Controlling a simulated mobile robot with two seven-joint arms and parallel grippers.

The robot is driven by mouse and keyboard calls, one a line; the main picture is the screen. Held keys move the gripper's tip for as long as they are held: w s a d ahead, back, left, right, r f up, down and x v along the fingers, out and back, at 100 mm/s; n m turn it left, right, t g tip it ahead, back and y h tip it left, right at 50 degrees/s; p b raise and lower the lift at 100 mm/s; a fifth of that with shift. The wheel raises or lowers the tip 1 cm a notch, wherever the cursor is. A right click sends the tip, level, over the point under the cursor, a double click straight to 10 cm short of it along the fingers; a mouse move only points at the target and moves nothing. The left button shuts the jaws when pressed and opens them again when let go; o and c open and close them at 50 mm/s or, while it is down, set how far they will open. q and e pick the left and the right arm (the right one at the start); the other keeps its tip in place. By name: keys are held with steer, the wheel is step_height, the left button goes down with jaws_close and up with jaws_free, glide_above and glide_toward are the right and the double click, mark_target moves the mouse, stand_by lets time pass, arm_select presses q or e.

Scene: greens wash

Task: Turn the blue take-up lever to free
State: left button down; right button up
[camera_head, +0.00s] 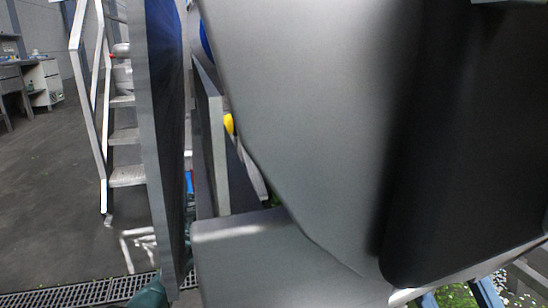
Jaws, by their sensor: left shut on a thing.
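A large grey and black link of one of my arms (310,100) is very close to the camera and covers the middle and right of the view. A small piece of something blue (205,38) shows at the link's upper left edge. I cannot tell whether it is the blue take-up lever. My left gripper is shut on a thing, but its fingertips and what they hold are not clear. My right gripper cannot be made out.
A tall dark blue panel with a grey edge (166,140) stands left of centre. Behind it are metal steps with a handrail (125,137). A floor drain grate (75,294) runs along the lower left. The dark floor (50,200) at left is mostly clear.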

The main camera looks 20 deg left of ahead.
steer(key=shift+a, duration=0.25)
stand_by(0.3)
steer(key=shift+w+a, duration=0.1)
steer(key=shift+a, duration=0.05)
steer(key=shift+c, duration=1.4)
steer(key=w+a+n+g+y, duration=0.1)
steer(key=a, duration=0.1)
steer(key=w+a+r+n+g+y, duration=0.1)
steer(key=a+g, duration=0.1)
steer(key=a, duration=0.1)
steer(key=w+a+r+n+g, duration=0.1)
steer(key=a+g, duration=0.1)
steer(key=shift+w+a+y, duration=0.2)
steer(key=shift+w+y, duration=0.1)
steer(key=shift+y, duration=0.1)
jaws_close()
steer(key=w+a+f+n+g+h, duration=0.1)
steer(key=w+a+n+g+h, duration=0.1)
steer(key=a+n+g, duration=1.1)
steer(key=w+a+f+t+h, duration=0.1)
steer(key=w+a+f+t, duration=0.1)
steer(key=w+a, duration=0.4)
steer(key=w+a+f+t+h, duration=0.1)
steer(key=w+a+f+t, duration=0.1)
steer(key=w+a, duration=0.4)
steer(key=shift+a+f+t+h, duration=0.4)
steer(key=shift+a, duration=1.6)
